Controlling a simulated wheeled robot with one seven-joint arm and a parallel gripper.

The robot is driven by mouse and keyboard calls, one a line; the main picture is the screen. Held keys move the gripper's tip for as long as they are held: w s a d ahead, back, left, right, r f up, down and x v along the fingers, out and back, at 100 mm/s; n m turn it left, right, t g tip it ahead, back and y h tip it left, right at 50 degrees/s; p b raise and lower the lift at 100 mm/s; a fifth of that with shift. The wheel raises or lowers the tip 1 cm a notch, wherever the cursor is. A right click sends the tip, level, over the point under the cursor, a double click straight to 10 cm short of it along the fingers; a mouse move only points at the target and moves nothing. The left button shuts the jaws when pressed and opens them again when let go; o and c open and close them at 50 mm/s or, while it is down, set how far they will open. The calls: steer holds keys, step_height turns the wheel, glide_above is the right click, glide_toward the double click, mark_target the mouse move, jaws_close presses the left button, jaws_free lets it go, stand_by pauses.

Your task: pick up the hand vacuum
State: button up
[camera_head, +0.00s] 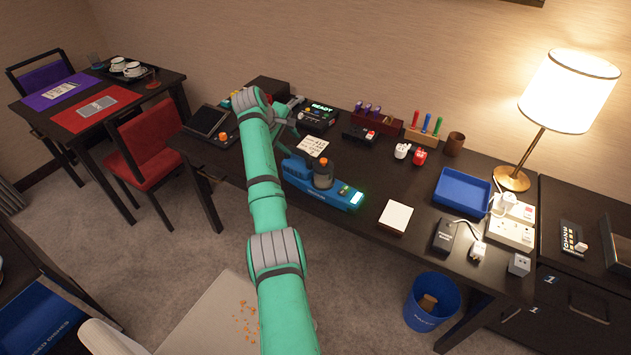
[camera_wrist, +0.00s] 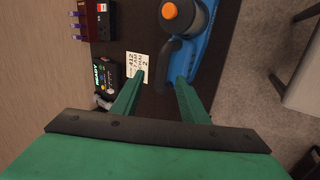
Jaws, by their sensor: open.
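The hand vacuum (camera_head: 328,190) is blue with a dark canister and an orange cap, and lies along the front edge of the dark desk. In the wrist view the hand vacuum (camera_wrist: 196,45) lies beyond my fingertips, with its handle end close to the gap between them. My gripper (camera_wrist: 161,80) is open and empty, with its two green fingers apart. In the head view my gripper (camera_head: 290,122) is above the desk at the vacuum's left end, partly hidden by my arm.
A white card (camera_head: 314,146) lies behind the vacuum. A black device reading READY (camera_head: 318,114) stands further back. A white square pad (camera_head: 396,217), a blue tray (camera_head: 462,189) and a lamp (camera_head: 513,179) are to the right. A blue bin (camera_head: 432,302) stands on the floor.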

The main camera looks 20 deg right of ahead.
mark_target(297, 150)
steer(key=shift+a+x, duration=0.2)
steer(key=shift+x, duration=2.85)
steer(key=shift+s+f, duration=0.15)
jaws_close()
